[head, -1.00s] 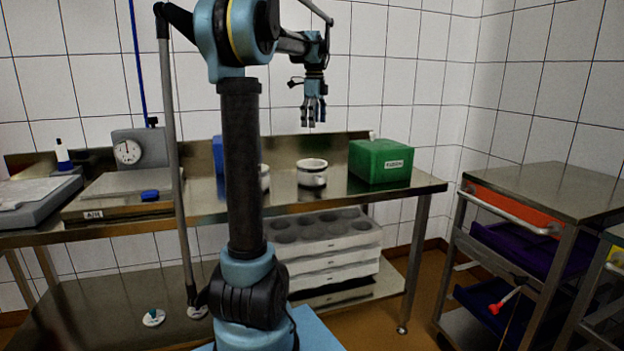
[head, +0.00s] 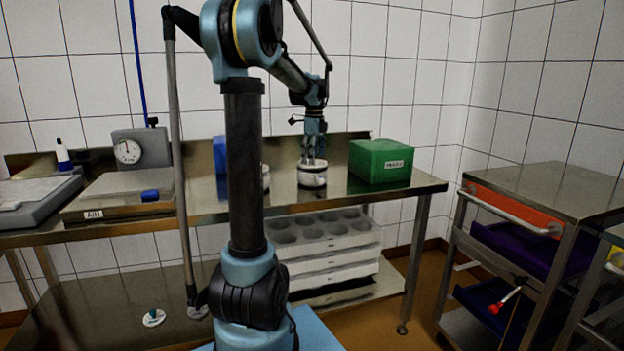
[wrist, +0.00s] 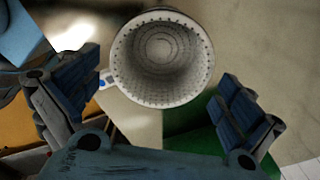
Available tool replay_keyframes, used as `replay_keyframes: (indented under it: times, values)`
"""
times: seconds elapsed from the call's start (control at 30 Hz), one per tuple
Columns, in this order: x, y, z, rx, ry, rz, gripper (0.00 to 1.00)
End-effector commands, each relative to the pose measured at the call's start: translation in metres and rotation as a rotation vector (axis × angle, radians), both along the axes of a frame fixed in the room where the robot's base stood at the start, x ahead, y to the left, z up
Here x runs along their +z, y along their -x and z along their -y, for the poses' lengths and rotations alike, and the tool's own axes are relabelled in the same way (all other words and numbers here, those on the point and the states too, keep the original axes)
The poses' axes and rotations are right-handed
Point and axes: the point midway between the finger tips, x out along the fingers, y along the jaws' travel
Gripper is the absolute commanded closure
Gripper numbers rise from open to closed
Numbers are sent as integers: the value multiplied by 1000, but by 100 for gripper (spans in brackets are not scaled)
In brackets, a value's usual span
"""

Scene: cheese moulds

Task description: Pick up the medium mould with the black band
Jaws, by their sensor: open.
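A white round mould (head: 311,174) with a dark band stands upright on the steel table, left of the green box. In the wrist view the mould (wrist: 200,62) shows from above as an open, perforated cup, with a small blue-marked tab on its left rim. My gripper (head: 313,161) is just above the mould in the head view. In the wrist view my gripper (wrist: 160,90) is open, one finger to each side of the mould and both apart from it. Another pale mould (head: 265,178) is mostly hidden behind my arm.
A green box (head: 381,161) stands right of the mould on the steel table (head: 425,184). A scale with a dial (head: 128,151) and a blue item (head: 150,196) are at the left. White stacked trays with round wells (head: 327,240) sit below. A steel cart (head: 550,188) stands right.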

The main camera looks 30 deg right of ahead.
Motion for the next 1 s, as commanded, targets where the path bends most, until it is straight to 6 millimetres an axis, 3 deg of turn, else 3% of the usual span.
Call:
replay_keyframes:
  times: [0.3, 0.57, 0.6, 0.73, 1.0]
  values:
    - [-38, -1, 0, 0, 0, 0, 0]
    - [-41, -1, 0, 0, 0, 0, 0]
    - [-41, -1, 0, 0, 0, 0, 2]
    - [-41, -1, 0, 0, 0, 0, 32]
    - [-41, -1, 0, 0, 0, 0, 34]
